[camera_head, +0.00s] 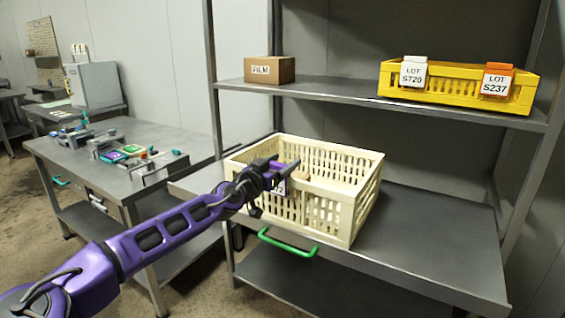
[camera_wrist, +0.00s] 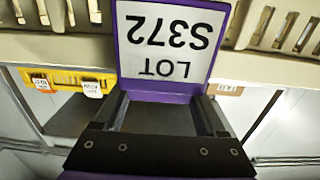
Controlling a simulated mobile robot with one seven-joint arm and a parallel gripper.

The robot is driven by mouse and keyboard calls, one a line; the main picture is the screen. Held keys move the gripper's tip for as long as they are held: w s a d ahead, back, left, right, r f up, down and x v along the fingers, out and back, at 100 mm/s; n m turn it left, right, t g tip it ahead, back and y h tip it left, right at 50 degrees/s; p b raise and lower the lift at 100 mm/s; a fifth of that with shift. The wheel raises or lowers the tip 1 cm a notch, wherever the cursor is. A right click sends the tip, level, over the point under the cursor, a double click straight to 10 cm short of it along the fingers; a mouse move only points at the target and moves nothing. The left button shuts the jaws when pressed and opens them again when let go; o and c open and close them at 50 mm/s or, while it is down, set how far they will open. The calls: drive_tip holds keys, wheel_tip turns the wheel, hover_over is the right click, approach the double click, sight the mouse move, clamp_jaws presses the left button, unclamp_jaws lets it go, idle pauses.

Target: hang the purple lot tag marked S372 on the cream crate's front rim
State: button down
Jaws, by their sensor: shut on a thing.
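The purple lot tag (camera_wrist: 170,42) has a white face that reads LOT S372, upside down in the wrist view. My gripper (camera_wrist: 165,105) is shut on the tag's lower part in that view. The tag is against or just in front of the cream crate's (camera_wrist: 265,68) rim; I cannot tell whether it is hooked over it. In the head view my gripper (camera_head: 278,176) is at the front rim of the cream crate (camera_head: 340,219), and mostly hides the tag.
A yellow crate (camera_head: 440,93) with two lot tags, S720 (camera_head: 413,72) and S237 (camera_head: 496,80), stands on the upper shelf beside a FILM box (camera_head: 269,70). A green handle (camera_head: 287,245) juts below the cream crate. A cluttered table (camera_head: 135,165) is at left.

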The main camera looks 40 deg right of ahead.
drive_tip(key=shift+f, duration=0.25)
unclamp_jaws()
drive_tip(key=v, duration=1.7)
drive_tip(key=shift+a, duration=0.2)
drive_tip(key=shift+s+r, duration=0.1)
